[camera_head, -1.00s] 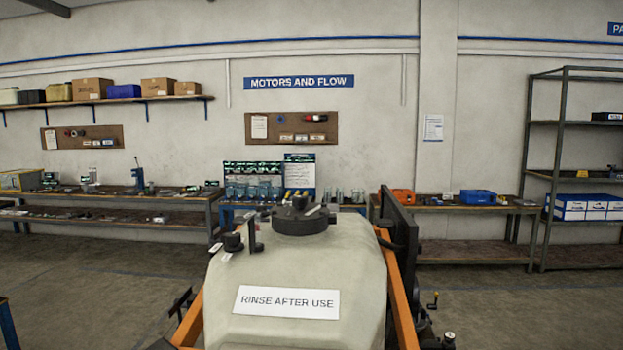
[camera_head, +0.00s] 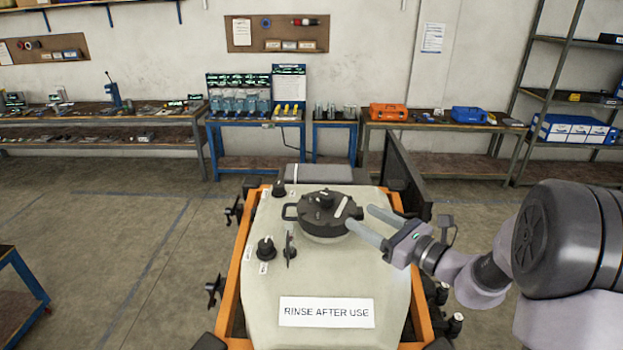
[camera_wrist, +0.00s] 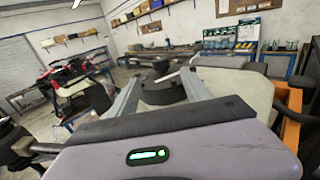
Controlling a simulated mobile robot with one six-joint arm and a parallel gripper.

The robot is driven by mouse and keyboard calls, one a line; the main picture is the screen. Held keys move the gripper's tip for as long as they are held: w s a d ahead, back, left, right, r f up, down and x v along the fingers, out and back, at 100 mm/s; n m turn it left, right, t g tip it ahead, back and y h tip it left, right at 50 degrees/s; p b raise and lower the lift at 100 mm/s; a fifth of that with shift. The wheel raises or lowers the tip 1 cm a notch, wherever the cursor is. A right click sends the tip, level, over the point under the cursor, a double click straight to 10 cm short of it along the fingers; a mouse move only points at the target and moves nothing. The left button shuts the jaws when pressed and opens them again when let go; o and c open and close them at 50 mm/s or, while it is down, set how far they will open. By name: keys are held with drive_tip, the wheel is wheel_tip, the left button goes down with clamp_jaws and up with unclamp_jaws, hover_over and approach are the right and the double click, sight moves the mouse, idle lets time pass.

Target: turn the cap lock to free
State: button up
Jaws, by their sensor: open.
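The pale tank (camera_head: 340,270) carries a round black cap (camera_head: 322,212) with a side loop, a raised centre and a pale bar on its top. Left of the cap are a black knob (camera_head: 265,247) with white labels, an upright black lever (camera_head: 290,247) and a smaller black knob (camera_head: 278,188). I cannot tell which part is the cap lock. My gripper (camera_head: 358,217) is open and empty, with its fingertips at the cap's right side; contact is unclear. In the wrist view the dark cap (camera_wrist: 163,92) shows between the spread fingers (camera_wrist: 162,76).
An orange frame (camera_head: 247,265) surrounds the tank, with a dark upright panel (camera_head: 402,180) at its back right. Benches with an orange case (camera_head: 388,112) and a blue bin (camera_head: 468,115) stand along the wall.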

sight(328, 195)
drive_tip(key=p+x, duration=0.3)
drive_tip(key=x, duration=0.8)
drive_tip(key=shift+w+r, duration=0.1)
drive_tip(key=shift+r, duration=0.1)
drive_tip(key=shift+r+p, duration=0.2)
drive_tip(key=shift+p, duration=0.1)
drive_tip(key=shift+w+a+f, duration=0.4)
drive_tip(key=shift+w+a, duration=0.25)
drive_tip(key=shift+w, duration=0.05)
drive_tip(key=shift+s+d+r, duration=0.25)
drive_tip(key=shift+s+d, duration=0.05)
drive_tip(key=shift+s, duration=0.1)
drive_tip(key=c, duration=0.7)
clamp_jaws()
